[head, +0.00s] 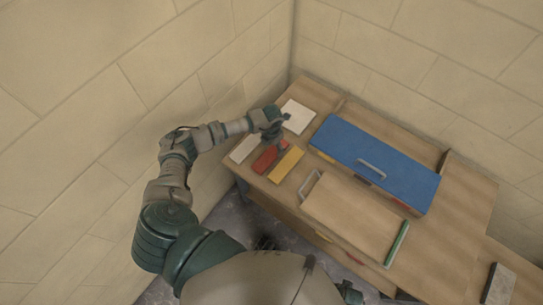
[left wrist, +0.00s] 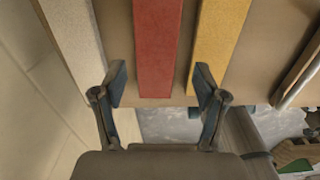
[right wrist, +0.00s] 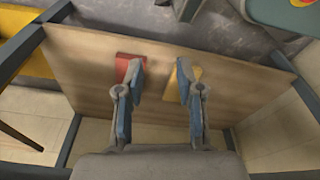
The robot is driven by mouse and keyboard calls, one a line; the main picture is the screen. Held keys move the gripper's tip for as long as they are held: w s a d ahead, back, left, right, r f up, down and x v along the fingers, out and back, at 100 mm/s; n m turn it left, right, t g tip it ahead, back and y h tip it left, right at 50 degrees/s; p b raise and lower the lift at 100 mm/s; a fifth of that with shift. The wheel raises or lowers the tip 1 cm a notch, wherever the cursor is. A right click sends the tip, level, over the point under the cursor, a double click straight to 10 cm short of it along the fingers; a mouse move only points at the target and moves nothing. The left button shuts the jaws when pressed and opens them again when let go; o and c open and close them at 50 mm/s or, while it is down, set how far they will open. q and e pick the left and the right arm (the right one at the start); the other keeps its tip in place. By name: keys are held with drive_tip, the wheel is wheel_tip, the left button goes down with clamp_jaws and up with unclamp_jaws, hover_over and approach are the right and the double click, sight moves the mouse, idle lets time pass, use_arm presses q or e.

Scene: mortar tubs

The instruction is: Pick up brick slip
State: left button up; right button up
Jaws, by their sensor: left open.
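Three long flat brick slips lie side by side at the table's left end: white (head: 244,148), red (head: 264,159) and yellow (head: 286,165). My left gripper (head: 275,140) is over the red slip's far part and hides some of it. In the left wrist view, its open fingers (left wrist: 160,80) straddle the red slip (left wrist: 157,45), with the white slip (left wrist: 75,40) to the left and the yellow slip (left wrist: 218,40) to the right. Nothing is between the fingers' pads that I can see gripped. My right gripper (right wrist: 158,90) is open and apparently empty.
A white square (head: 298,116) lies behind the slips. A blue-lidded box (head: 375,155) and a brown board (head: 350,212) with a green edge stand to the right. Walls close in left and behind. The right wrist view shows a wooden panel (right wrist: 90,60) with red and yellow pieces.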

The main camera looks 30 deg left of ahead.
sight(271, 155)
use_arm(q)
drive_tip(key=f, duration=0.6)
drive_tip(key=shift+s+a+f+b, duration=0.1)
drive_tip(key=shift+a+f+b, duration=0.15)
drive_tip(key=shift+a+b, duration=0.15)
drive_tip(key=shift+d, duration=0.15)
use_arm(e)
drive_tip(key=shift+w+a+r, duration=0.1)
drive_tip(key=shift+w+r, duration=0.2)
drive_tip(key=shift+r, duration=0.3)
drive_tip(key=shift+w+r, duration=0.3)
drive_tip(key=shift+r, duration=0.25)
use_arm(q)
drive_tip(key=shift+r, duration=0.1)
drive_tip(key=shift+c, duration=1.2)
drive_tip(key=c, duration=1)
drive_tip(key=shift+c, duration=0.2)
